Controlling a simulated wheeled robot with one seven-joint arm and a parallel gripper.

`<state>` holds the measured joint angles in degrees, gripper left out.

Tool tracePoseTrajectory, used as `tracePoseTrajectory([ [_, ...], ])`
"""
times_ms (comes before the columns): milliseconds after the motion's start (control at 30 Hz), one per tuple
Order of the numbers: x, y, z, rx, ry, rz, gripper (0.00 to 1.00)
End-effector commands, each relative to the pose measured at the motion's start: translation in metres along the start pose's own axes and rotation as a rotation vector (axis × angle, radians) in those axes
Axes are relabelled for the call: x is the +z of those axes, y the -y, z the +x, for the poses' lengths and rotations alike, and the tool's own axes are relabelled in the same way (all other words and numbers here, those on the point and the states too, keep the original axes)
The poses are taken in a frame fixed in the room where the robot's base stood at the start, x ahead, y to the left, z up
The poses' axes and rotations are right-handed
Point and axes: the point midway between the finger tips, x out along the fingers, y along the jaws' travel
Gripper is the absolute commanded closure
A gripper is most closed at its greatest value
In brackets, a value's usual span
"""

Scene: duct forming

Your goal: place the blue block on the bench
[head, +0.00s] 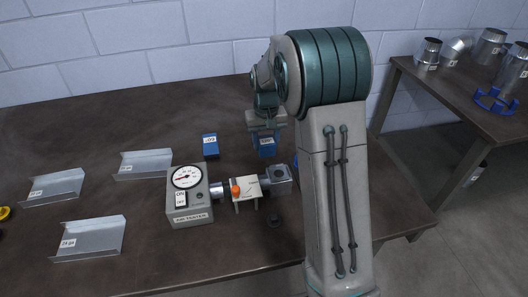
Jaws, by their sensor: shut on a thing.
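My gripper (265,140) points down over the dark brown bench (110,225), behind the row of fittings. It is shut on a blue block (267,153) with a pale label, whose upper part lies between the fingers. I cannot tell whether the held block touches the bench. A second blue block (210,147) with a white label lies on the bench to the left of my gripper, apart from it.
An air heater box (190,217) with a round gauge stands in front, joined to a pale valve unit (246,193) and a grey block (279,180). Bent metal sheets (146,164) lie left. A side table (455,110) holds metal duct pieces.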

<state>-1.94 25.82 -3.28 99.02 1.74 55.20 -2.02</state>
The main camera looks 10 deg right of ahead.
Motion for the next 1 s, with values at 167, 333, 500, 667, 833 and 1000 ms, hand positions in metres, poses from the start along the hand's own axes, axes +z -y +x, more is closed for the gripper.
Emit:
tracePoseTrajectory([
  [167, 0.005, 0.006, 0.009, 0.0, 0.0, 0.001, 0.87],
  [333, 0.005, 0.006, 0.034, 0.0, 0.002, 0.001, 0.87],
  [500, 0.004, 0.006, 0.044, 0.0, -0.001, 0.001, 0.87],
  [667, 0.004, 0.006, 0.044, 0.0, -0.002, 0.001, 0.87],
  [833, 0.004, 0.006, 0.049, 0.0, -0.001, 0.001, 0.87],
  [1000, 0.005, 0.006, 0.048, 0.0, 0.0, 0.001, 0.33],
])
